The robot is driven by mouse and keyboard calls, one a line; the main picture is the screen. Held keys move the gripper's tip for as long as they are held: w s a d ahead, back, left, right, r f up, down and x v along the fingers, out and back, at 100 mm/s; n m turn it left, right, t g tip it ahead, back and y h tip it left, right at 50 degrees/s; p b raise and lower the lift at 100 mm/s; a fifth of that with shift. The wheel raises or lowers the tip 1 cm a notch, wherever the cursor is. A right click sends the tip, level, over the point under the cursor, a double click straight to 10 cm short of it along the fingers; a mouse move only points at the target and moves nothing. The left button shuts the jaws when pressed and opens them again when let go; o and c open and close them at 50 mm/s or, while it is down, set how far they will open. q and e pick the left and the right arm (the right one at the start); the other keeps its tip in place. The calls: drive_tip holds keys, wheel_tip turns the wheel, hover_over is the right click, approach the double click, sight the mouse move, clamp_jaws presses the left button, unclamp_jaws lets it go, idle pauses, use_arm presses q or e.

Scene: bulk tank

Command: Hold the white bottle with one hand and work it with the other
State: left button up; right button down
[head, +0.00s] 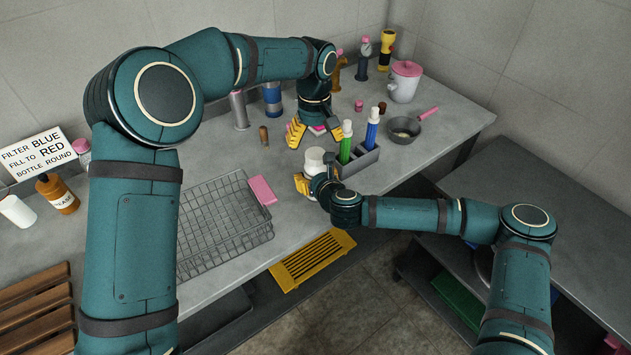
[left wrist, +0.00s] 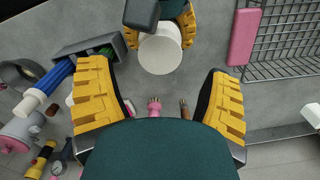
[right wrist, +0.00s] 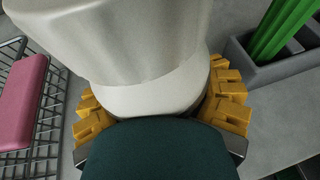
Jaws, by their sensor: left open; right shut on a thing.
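The white bottle (head: 314,158) stands upright near the front edge of the grey counter, beside the grey marker holder. My right gripper (head: 303,184) is shut around its lower part; in the right wrist view the yellow fingers sit on both sides of the white bottle (right wrist: 150,60). My left gripper (head: 320,134) is open and empty above and behind the bottle, pointing down. In the left wrist view its fingers (left wrist: 158,105) are wide apart, and the bottle's round white top (left wrist: 160,50) lies just beyond them, not between them.
A grey holder (head: 358,165) with blue and green tubes stands right of the bottle. A wire rack (head: 215,235) with a pink block (head: 262,190) lies left. A grey pan (head: 404,130) and white pot (head: 404,85) stand farther right. A yellow grate (head: 312,262) lies below the counter edge.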

sight(315, 153)
use_arm(q)
drive_tip(key=shift+f, duration=2.5)
drive_tip(key=c, duration=1.3)
drive_tip(key=shift+m, duration=1.7)
drive_tip(key=o, duration=1.3)
